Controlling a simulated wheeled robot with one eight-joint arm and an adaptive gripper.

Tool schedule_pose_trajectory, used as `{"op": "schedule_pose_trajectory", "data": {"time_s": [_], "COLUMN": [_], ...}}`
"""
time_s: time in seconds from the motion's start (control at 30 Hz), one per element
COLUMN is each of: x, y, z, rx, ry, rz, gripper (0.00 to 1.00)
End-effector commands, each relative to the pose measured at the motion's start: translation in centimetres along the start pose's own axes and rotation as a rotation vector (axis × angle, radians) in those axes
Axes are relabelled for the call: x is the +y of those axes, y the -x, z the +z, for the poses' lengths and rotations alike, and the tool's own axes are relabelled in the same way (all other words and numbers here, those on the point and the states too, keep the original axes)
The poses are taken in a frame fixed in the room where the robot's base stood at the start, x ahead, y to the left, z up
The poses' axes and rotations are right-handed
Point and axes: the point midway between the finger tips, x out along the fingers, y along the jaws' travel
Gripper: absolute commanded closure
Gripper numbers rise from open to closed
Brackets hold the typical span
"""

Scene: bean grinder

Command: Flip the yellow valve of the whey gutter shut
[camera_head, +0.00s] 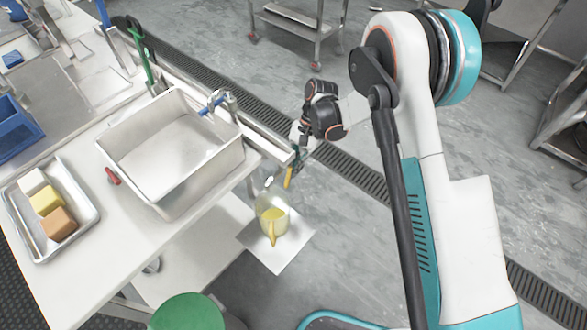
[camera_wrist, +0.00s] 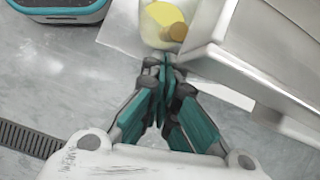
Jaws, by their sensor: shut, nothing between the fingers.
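The yellow valve (camera_head: 288,177) shows in the head view as a small yellow lever at the end of the whey gutter (camera_head: 262,137), pointing downward. My gripper (camera_head: 298,163) is beside that end, very close to the lever; I cannot tell whether they touch. In the wrist view my gripper's teal fingers (camera_wrist: 164,66) are together with nothing between them. Just past the tips is a clear jug (camera_wrist: 148,32) with yellow contents and a small brownish round part (camera_wrist: 175,32), which I cannot identify for certain. The jug also shows below the gutter end in the head view (camera_head: 265,205).
The jug stands on a pale square sheet (camera_head: 290,255). A white basin (camera_head: 180,155) with a blue-handled tap (camera_head: 212,103) is on the worktable. A tray (camera_head: 25,225) holds three blocks. A green-topped round object (camera_head: 187,312) stands in front. Open floor lies right of the gutter.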

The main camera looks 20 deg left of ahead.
Motion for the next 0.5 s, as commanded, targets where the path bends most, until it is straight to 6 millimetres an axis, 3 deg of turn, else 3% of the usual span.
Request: {"op": "schedule_pose_trajectory", "data": {"time_s": [0.17,0.3,0.5], "x": [0.8,0.7,0.6], "y": [0.1,4.2,8.0], "z": [-2.6,-2.0,-2.0], "rx": [0.0,0.0,0.0], "ry": [-0.003,-0.003,-0.001], "rz": [-0.001,-0.001,-0.001], "gripper": [1.0,1.0,1.0]}}
